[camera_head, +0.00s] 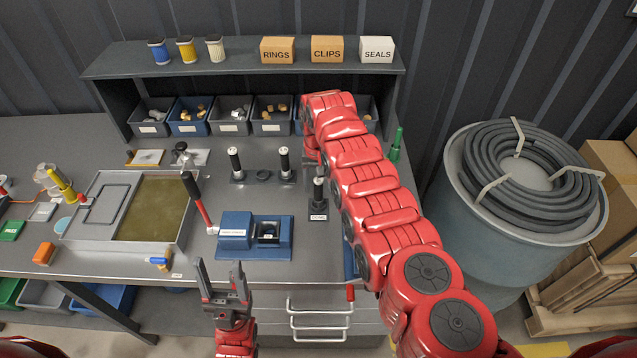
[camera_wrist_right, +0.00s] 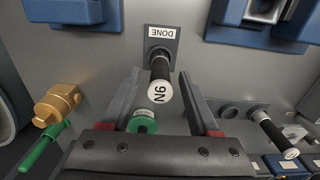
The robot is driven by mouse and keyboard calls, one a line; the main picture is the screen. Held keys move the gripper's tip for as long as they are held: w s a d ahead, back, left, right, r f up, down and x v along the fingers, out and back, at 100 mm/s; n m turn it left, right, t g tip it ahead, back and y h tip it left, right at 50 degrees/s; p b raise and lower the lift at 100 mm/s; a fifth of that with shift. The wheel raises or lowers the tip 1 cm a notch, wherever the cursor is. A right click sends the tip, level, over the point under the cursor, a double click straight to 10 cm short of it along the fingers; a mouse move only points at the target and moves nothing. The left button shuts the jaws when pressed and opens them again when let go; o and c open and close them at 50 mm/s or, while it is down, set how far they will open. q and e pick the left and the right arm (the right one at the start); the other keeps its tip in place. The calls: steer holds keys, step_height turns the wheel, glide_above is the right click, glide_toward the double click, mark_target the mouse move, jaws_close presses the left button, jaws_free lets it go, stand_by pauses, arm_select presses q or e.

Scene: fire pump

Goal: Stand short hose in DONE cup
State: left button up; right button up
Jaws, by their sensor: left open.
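The short hose (camera_wrist_right: 160,80), black with a white end marked N6, stands by the DONE label (camera_wrist_right: 162,32) in the right wrist view. In the head view the hose (camera_head: 319,188) is upright above the DONE label (camera_head: 318,217), apparently in the cup; its lower end and the cup are hardly visible. My right gripper (camera_wrist_right: 160,98) is open, with its fingers apart on either side of the hose and gaps showing. In the head view my right arm mostly hides that gripper. My left gripper (camera_head: 222,278) is open and empty in front of the bench edge.
Two black hoses with white ends (camera_head: 235,162) (camera_head: 284,162) stand in a rack with an empty middle place (camera_head: 262,176). A green round piece (camera_wrist_right: 143,122) shows between my right fingers. Bins (camera_head: 232,115) line the back.

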steer(key=shift+r, duration=0.25)
steer(key=shift+w+r, duration=0.1)
steer(key=shift+r, duration=0.1)
step_height(320, 180, up, 10)
steer(key=b, duration=0.3)
steer(key=shift+r, duration=0.7)
